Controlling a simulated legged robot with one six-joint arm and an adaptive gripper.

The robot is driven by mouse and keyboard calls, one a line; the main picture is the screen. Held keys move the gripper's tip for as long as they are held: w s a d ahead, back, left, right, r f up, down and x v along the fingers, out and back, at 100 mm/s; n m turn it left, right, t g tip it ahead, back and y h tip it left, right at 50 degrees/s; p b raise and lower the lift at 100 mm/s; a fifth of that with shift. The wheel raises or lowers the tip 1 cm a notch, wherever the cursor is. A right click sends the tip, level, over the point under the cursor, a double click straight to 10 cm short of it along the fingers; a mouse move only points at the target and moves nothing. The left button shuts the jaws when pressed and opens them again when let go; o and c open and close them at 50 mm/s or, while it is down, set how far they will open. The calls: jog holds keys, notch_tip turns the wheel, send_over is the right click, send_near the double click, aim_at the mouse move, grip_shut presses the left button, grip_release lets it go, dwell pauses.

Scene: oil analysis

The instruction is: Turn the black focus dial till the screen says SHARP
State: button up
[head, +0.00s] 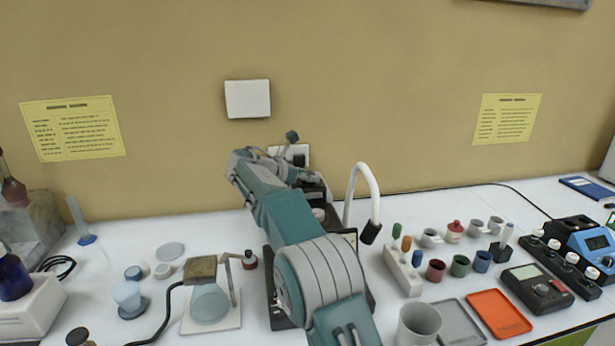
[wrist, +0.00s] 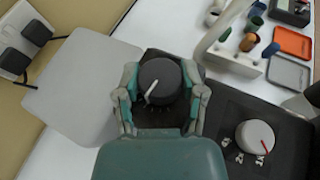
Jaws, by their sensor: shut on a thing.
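The black focus dial (wrist: 165,75) is in the middle of the wrist view, a round knob with a white pointer line toward its lower left. My gripper (wrist: 159,88) has one finger on each side of the dial and is shut on it. A pale grey dial (wrist: 255,137) with a red pointer sits apart, at the lower right on the same dark base (wrist: 240,105). In the head view my arm covers most of this device, and the black dial is hidden. No screen text is readable in either view.
A blank grey panel (wrist: 85,88) stands left of the dial in the wrist view. A white curved lamp neck (head: 365,185) rises just right of my arm.

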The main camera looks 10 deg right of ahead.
jog(key=shift+w+a+m+g, duration=0.1)
jog(key=shift+m+g, duration=0.4)
jog(key=shift+g, duration=0.1)
dwell(0.3)
jog(key=o, duration=1.2)
jog(key=shift+c, duration=0.2)
jog(key=shift+h, duration=0.3)
jog(key=v, duration=1.2)
jog(key=shift+w, duration=0.15)
jog(key=shift+a, duration=0.1)
